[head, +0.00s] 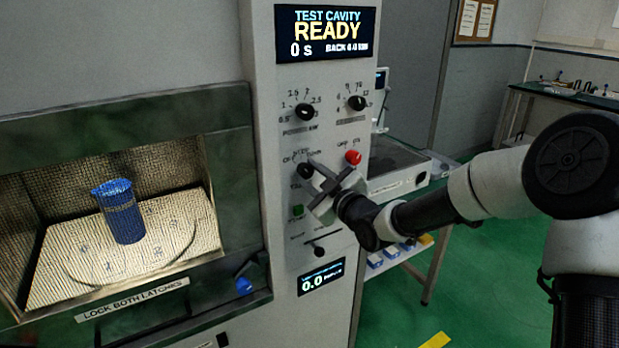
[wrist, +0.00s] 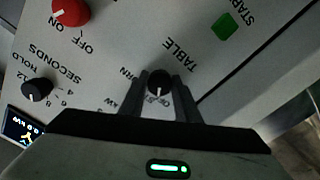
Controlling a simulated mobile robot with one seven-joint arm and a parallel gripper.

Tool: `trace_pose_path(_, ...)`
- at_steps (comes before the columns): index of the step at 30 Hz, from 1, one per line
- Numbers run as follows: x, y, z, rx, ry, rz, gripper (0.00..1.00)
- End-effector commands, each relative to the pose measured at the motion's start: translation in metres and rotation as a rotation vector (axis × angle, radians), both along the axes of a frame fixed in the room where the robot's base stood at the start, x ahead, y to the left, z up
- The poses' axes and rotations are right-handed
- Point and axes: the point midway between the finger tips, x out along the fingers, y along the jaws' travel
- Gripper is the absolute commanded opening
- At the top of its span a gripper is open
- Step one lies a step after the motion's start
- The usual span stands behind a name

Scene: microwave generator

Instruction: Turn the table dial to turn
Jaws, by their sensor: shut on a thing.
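The table dial (wrist: 159,82) is a small black knob with a white pointer mark, above the printed word TABLE, which appears upside down in the wrist view. In the head view the dial (head: 306,170) sits on the left column of the control panel. My gripper (wrist: 160,92) has its two fingers on either side of the knob, shut on it. In the head view my gripper (head: 314,176) reaches the panel from the right. The labels around the dial are partly hidden by the fingers, so its exact setting is hard to read.
Two black dials (head: 305,112) (head: 356,103) sit above, with a red knob (head: 353,157) to the right and a green button (head: 298,211) below. The display (head: 326,33) reads READY. The lit cavity (head: 60,250) at left holds a blue cup (head: 121,212).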

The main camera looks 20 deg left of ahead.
Motion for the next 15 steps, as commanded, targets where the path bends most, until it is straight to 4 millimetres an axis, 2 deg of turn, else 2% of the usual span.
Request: trace_pose_path(15,-0.0002,-0.0001,-0.0014,0.315,0.371,-0.001,0.07)
